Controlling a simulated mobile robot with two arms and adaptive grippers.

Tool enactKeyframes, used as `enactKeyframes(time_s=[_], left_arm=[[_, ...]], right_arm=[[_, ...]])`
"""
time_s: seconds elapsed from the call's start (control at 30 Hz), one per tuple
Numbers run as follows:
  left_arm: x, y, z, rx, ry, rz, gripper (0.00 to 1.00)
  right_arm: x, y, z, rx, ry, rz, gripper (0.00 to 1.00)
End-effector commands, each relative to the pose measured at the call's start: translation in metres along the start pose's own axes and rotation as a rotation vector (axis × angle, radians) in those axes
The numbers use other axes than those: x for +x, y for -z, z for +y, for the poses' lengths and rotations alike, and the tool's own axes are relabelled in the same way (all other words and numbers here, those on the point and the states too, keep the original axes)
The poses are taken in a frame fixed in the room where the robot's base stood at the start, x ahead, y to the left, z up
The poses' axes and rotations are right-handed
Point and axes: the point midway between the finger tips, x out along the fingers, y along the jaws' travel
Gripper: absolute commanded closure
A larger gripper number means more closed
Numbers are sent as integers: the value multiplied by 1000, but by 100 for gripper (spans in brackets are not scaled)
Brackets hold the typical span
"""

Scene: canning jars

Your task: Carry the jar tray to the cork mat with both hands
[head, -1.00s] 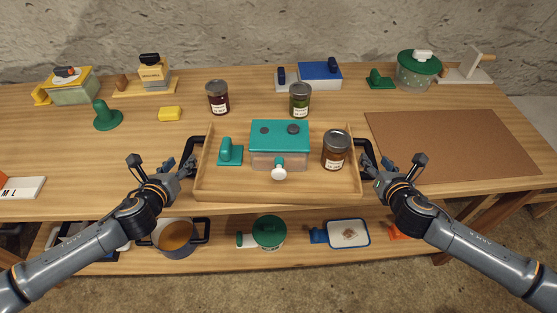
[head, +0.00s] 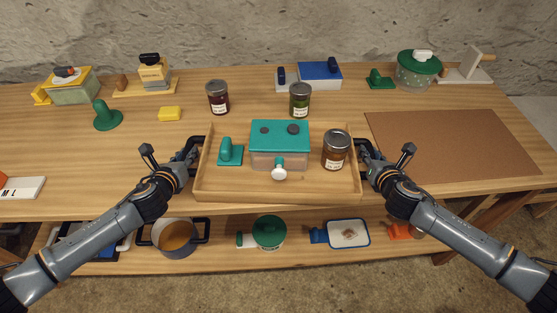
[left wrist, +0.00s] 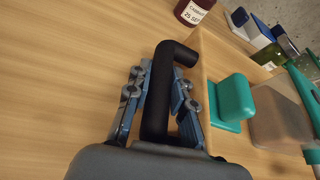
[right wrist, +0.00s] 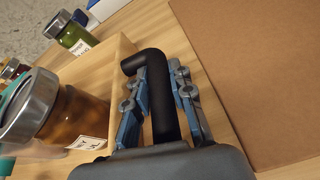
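The wooden jar tray (head: 225,196) rests on the near middle of the table. It holds a teal-lidded box (head: 280,136), a teal stand-like piece (head: 230,153) and a brown jar (head: 336,150). The cork mat (head: 452,145) lies flat to the right, bare. My left gripper (head: 193,152) has its fingers on both sides of the tray's black left handle (left wrist: 160,95) and looks shut on it. My right gripper (head: 366,153) is likewise closed around the black right handle (right wrist: 160,100). The tray's underside is hidden.
A dark red jar (head: 217,98) and a green jar (head: 300,100) stand just behind the tray. A green-lidded pot (head: 418,70) and a pale stand (head: 468,67) are behind the mat. A lower shelf holds a pot (head: 175,238) and other items.

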Motion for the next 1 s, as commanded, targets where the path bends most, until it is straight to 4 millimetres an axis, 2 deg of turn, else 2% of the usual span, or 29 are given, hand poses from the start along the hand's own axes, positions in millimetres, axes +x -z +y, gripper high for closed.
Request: enactKeyframes(time_s=[0.57, 1.0], left_arm=[[-1, -6, -1, 0, 1, -5, 100], [-14, -35, -7, 0, 1, -5, 100]], right_arm=[[-1, -6, 1, 0, -2, -5, 100], [-14, -36, 8, 0, -1, -6, 100]])
